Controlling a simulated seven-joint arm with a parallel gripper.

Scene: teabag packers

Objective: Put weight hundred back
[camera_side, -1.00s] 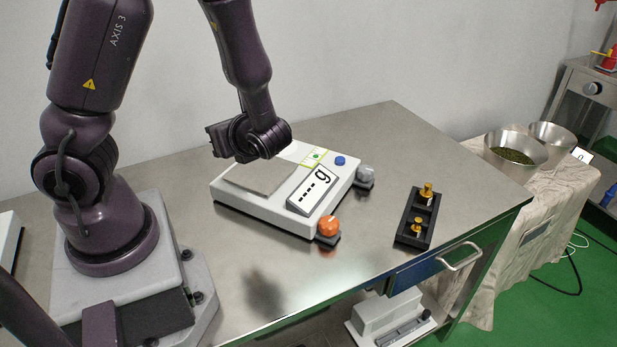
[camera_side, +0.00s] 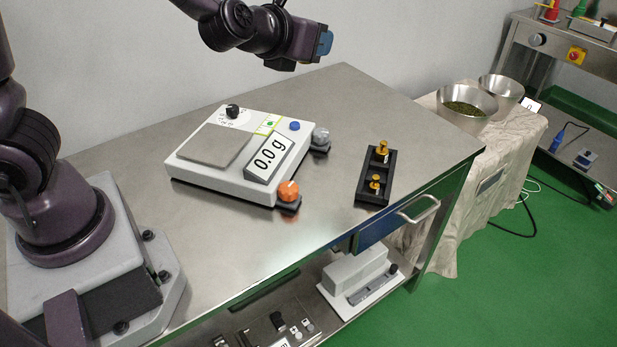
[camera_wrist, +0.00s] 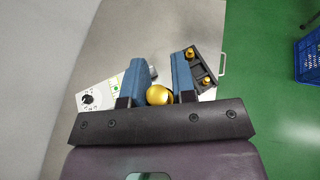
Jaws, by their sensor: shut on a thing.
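My gripper (camera_side: 325,43) is high above the back of the bench, to the right of the scale and beyond the weight holder. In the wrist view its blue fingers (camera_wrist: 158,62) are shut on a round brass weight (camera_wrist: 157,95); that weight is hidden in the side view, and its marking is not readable. The black weight holder (camera_side: 377,167) lies on the bench at right; it also shows in the wrist view (camera_wrist: 203,69). A brass weight (camera_side: 382,149) stands at its far end and another (camera_side: 375,183) nearer the front. The space between them looks empty.
The white scale (camera_side: 200,172) reads 0.0 g, its grey plate (camera_side: 213,145) bare. An orange knob (camera_side: 288,191) and a grey knob (camera_side: 320,137) stick out on its right side. Metal bowls (camera_side: 466,104) stand beyond the bench. Bench around the holder is clear.

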